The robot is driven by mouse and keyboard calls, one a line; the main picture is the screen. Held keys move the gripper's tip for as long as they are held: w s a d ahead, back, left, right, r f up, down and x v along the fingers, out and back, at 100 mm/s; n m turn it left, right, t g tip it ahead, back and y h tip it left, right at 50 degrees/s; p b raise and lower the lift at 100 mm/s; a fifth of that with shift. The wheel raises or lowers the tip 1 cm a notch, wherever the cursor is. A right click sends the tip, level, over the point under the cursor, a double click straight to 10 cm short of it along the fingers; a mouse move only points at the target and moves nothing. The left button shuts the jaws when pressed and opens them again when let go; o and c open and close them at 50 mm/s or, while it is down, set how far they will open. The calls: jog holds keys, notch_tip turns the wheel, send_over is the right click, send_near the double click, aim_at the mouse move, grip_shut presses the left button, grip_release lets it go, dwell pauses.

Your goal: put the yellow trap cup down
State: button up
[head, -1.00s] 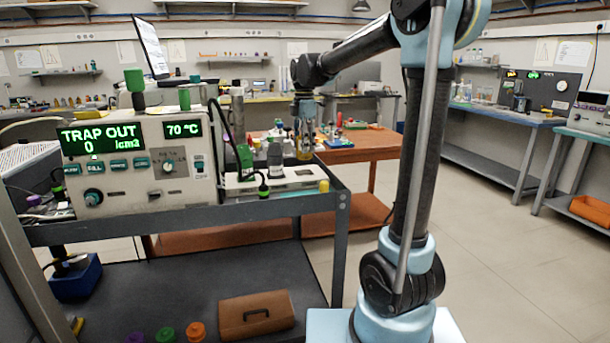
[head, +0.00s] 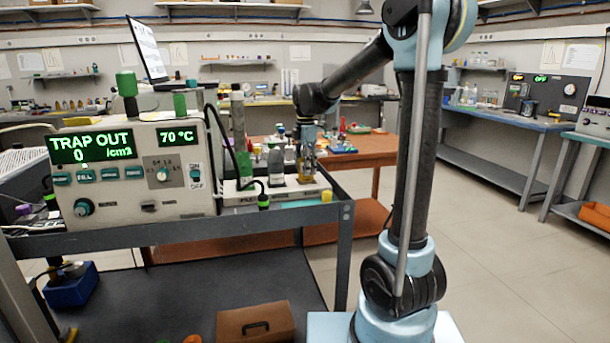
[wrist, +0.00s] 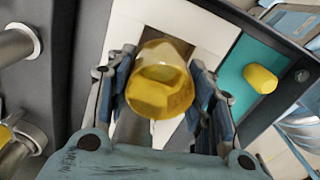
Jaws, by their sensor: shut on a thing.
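The yellow trap cup (wrist: 160,80) sits between the two fingers of my gripper (wrist: 163,95) in the wrist view. It is a see-through yellow cup, and the fingers are shut on its sides. In the head view my gripper (head: 307,165) hangs over the right part of the low white unit (head: 235,193) beside the display box. The cup is small and partly hidden there by the fingers. Behind the cup, the wrist view shows a white surface (wrist: 206,22) with a darker recess. I cannot tell whether the cup touches it.
The display box (head: 135,165) reads TRAP OUT 0 and 70 °C. A small yellow knob (wrist: 261,78) sits on a teal strip right of the cup. A wooden table (head: 355,152) with small items is behind.

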aim_at(303, 179)
jog(key=shift+f, duration=1.4)
jog(key=o, duration=1.2)
jog(key=shift+f, duration=0.1)
jog(key=shift+c, duration=0.2)
